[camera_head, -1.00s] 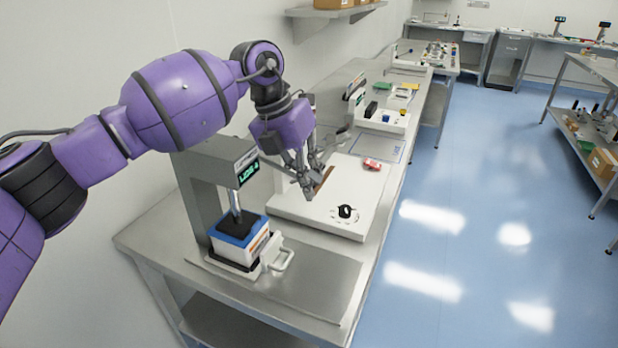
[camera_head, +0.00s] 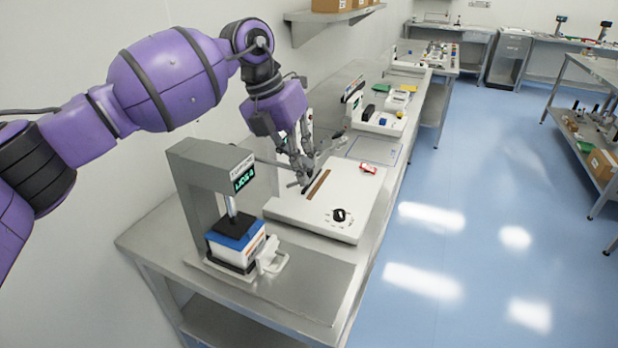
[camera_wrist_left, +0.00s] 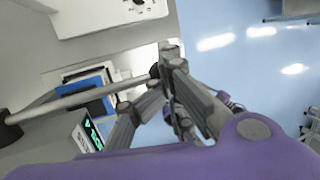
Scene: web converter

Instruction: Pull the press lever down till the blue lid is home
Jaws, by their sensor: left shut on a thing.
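The grey press (camera_head: 192,185) stands on the near bench, with a green-lit display (camera_head: 243,178) on its head. Its plunger presses a black pad over the blue lid (camera_head: 240,238), which sits on a white box (camera_head: 249,252). I cannot tell whether the lid is fully seated. My left gripper (camera_head: 301,180) is right of the press head. In the left wrist view the lever (camera_wrist_left: 85,100) is a grey bar running from a dark pivot at left to a black knob (camera_wrist_left: 155,74). The left fingers (camera_wrist_left: 165,85) are closed at the knob end. My right gripper is not in view.
A white panel (camera_head: 335,215) with a black knob and brown slot lies just beyond the press, under the gripper. A red and white item (camera_head: 368,168) rests at its far edge. More stations line the bench behind. The blue floor at right is clear.

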